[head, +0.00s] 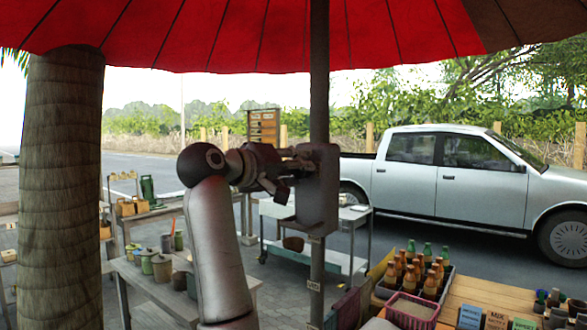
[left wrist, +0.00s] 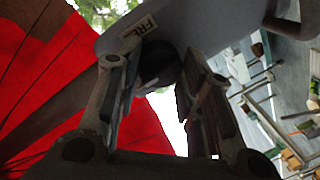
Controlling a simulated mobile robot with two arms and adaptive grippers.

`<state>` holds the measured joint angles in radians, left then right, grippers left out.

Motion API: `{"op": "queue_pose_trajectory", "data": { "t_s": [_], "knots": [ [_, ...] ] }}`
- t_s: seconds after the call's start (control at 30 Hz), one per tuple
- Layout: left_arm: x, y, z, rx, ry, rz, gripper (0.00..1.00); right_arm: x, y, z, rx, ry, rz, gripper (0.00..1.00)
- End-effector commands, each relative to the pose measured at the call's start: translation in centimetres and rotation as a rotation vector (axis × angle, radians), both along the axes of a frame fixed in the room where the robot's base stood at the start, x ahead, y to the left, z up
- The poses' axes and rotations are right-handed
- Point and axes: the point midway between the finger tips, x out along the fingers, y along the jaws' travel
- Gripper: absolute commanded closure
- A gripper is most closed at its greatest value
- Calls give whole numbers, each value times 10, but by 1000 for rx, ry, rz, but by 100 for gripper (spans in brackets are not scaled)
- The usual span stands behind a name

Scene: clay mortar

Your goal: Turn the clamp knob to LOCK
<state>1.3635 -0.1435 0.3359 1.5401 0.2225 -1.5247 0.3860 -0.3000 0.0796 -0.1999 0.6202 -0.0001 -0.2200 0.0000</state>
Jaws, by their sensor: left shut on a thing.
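The clamp is a grey box (head: 319,190) fixed to the umbrella pole (head: 319,95). My left gripper (head: 288,165) reaches it from the left, its fingers against the box's left side. In the left wrist view a dark round clamp knob (left wrist: 158,62) sits between the two fingers of the left gripper (left wrist: 160,85), which is shut on it. A pale label starting with "FRE" (left wrist: 138,27) is on the clamp face above the knob; the rest of it is cut off. No LOCK mark can be made out. The knob is mostly hidden in the head view. My right gripper is not in view.
A red umbrella canopy (head: 250,35) hangs overhead. A palm trunk (head: 62,190) stands at the left. A wooden table with bottles in a crate (head: 418,280) is at the lower right. A metal cart (head: 345,262) stands behind the pole, and a silver pickup (head: 450,185) beyond.

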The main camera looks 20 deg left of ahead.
Motion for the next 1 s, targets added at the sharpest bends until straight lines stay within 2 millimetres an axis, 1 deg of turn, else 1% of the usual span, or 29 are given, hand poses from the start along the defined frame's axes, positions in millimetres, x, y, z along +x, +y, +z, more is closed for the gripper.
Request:
{"op": "queue_pose_trajectory", "data": {
  "t_s": [0.47, 0.5, 0.63, 0.67, 1.0],
  "knots": [
    [0, 1, 2, -13, -1, 3, 89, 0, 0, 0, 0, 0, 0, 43],
    [0, 1, 2, -13, -1, 3, 62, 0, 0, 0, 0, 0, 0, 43],
    [0, 1, 2, -13, -1, 2, 45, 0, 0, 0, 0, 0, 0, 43],
    [0, 1, 1, -13, 0, 1, 43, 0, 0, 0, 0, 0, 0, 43],
    [-2, 1, 1, -11, 1, 1, 43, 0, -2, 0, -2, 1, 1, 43]
  ]
}}
